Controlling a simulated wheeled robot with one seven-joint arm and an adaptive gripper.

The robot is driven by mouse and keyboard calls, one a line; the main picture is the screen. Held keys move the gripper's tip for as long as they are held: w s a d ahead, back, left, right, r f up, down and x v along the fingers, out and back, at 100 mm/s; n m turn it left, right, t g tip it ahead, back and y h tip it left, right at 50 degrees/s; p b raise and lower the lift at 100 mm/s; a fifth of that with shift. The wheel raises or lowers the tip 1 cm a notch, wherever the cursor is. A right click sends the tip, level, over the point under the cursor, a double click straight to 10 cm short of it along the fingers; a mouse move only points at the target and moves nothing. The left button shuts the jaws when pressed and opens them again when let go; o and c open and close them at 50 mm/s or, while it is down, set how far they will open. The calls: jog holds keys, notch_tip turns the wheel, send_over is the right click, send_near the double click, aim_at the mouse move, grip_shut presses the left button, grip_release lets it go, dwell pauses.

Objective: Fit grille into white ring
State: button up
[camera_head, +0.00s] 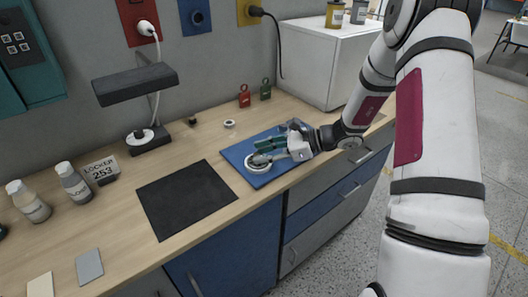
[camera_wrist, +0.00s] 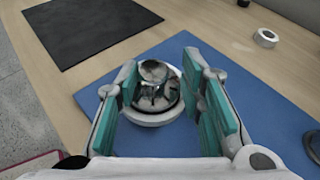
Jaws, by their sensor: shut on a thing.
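The grille (camera_wrist: 156,88) is a shiny, dark-centred round metal piece between the teal finger pads of my gripper (camera_wrist: 162,72) in the wrist view. My gripper is shut on it. A white ring (camera_wrist: 152,120) shows around and just below the grille, over the blue mat; I cannot tell whether the grille is seated in it or above it. In the head view my gripper (camera_head: 268,151) reaches in from the right, low over the mat, with the white ring (camera_head: 257,167) at its fingertips. The fingers hide part of the grille there.
The blue mat (camera_head: 237,152) lies near the counter's front edge, beside a black mat (camera_head: 185,198). A small white roll (camera_head: 229,124) lies behind it, also in the wrist view (camera_wrist: 266,37).

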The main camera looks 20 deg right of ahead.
jog(key=shift+f, duration=0.25)
jog(key=shift+r, duration=0.1)
jog(key=shift+r, duration=0.4)
dwell(0.9)
jog(key=shift+a+f, duration=0.1)
jog(key=shift+f, duration=0.4)
dwell(0.7)
jog(key=shift+r, duration=0.15)
jog(key=shift+r, duration=0.35)
dwell(1.6)
